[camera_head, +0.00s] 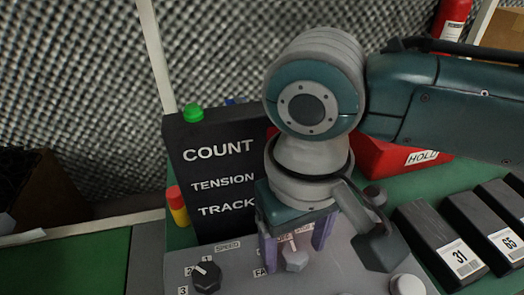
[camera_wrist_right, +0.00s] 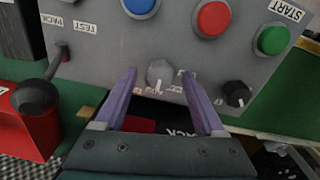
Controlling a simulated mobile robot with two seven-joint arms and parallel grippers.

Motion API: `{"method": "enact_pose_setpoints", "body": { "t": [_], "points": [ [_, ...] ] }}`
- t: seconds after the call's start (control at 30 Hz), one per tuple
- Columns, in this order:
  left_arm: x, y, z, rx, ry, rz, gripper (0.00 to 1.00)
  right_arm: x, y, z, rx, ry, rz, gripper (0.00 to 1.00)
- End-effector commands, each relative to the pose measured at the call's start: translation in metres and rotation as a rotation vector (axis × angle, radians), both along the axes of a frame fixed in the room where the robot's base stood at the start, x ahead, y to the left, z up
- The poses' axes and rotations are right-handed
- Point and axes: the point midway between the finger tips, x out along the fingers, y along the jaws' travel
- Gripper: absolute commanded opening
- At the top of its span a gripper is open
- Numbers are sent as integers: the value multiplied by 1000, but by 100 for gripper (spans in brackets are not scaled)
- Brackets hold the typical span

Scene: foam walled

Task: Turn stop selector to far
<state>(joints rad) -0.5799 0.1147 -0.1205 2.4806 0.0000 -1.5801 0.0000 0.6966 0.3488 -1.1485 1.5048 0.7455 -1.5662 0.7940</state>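The stop selector is a light grey knob (camera_head: 295,258) on the sloped grey control panel (camera_head: 225,270). It also shows in the wrist view (camera_wrist_right: 159,73). A pale mark on the knob points up and slightly left in the head view, and toward the gripper base in the wrist view. My right gripper (camera_head: 295,243) is open, with its purple fingers on either side of the knob. In the wrist view the right gripper (camera_wrist_right: 159,76) shows gaps between both fingers and the knob. Small labels by the knob are partly hidden and hard to read. My left gripper is out of view.
A black speed knob (camera_head: 206,277) sits left of the selector. Blue, red (camera_wrist_right: 213,18) and green (camera_wrist_right: 273,39) buttons and a dark lever (camera_wrist_right: 38,96) are nearby. A black sign box (camera_head: 215,170) stands behind the panel. Black labelled blocks (camera_head: 440,245) lie at right.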

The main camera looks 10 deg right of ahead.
Motion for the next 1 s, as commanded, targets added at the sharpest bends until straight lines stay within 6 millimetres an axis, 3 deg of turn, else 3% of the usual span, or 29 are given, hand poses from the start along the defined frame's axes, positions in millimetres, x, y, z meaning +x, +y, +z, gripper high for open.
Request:
{"method": "enact_pose_setpoints", "body": {
  "t": [0.07, 0.6, 1.0],
  "points": [
    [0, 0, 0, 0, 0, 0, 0, 0, 0, 0, 0, 0, 0, 63],
    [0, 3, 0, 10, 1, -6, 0, 0, 0, 0, 0, 0, 0, 2],
    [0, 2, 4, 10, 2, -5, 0, 0, 0, 2, 0, 1, 24, 0]
  ]
}}
